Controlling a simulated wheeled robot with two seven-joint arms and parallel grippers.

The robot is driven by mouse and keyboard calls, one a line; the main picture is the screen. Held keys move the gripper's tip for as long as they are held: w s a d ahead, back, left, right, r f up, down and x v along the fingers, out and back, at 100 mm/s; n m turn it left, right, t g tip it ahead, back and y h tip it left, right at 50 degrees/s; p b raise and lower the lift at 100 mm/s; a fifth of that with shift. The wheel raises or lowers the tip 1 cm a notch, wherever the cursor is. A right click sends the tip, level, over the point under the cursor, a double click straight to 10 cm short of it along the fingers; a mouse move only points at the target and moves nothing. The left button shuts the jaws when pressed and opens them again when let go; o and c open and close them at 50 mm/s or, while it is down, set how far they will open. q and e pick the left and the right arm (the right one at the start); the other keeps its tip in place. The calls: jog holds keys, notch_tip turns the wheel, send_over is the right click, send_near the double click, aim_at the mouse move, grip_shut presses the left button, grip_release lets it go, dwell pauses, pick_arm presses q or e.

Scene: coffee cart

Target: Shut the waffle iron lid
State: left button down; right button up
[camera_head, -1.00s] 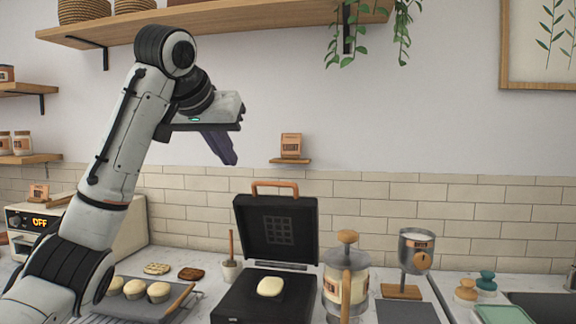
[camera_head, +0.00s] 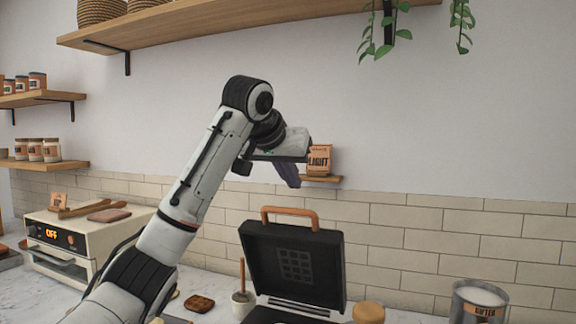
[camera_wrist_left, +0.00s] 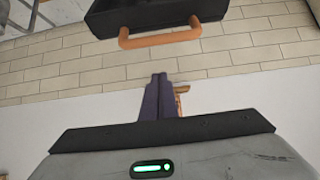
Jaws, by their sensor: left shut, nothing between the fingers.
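The waffle iron's black lid (camera_head: 294,262) stands open and upright in the head view, with an orange-brown handle (camera_head: 290,213) on its top edge. The lower part of the waffle iron is mostly cut off by the bottom edge. My left gripper (camera_head: 290,175) is shut and empty, up above the lid and its handle, apart from them. In the left wrist view the shut fingers (camera_wrist_left: 158,98) point toward the handle (camera_wrist_left: 160,38), which hangs from the lid (camera_wrist_left: 150,12) at the top. My right gripper is not in view.
A small shelf (camera_head: 322,179) with a bag labelled LIGHT (camera_head: 320,158) is on the wall just beside the left gripper. A toaster oven (camera_head: 80,245) stands at left. A plunger top (camera_head: 368,312) and a sifter (camera_head: 478,303) stand right of the lid. A long shelf (camera_head: 200,28) hangs above.

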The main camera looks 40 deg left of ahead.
aim_at(291, 209)
pick_arm(q)
jog(key=x, duration=0.3)
jog(key=shift+w+a+f+p, duration=0.1)
jog(key=shift+w+f+p, duration=0.1)
jog(key=shift+f+p, duration=0.1)
jog(key=shift+s+d+f, duration=0.1)
jog(key=shift+s+f, duration=0.15)
jog(key=shift+s, duration=0.25)
jog(key=shift+s+d+f, duration=0.1)
jog(key=shift+s+f, duration=0.15)
jog(key=shift+s, duration=0.3)
jog(key=shift+s+d+f, duration=0.25)
jog(key=shift+s+f, duration=0.15)
jog(key=shift+s, duration=0.25)
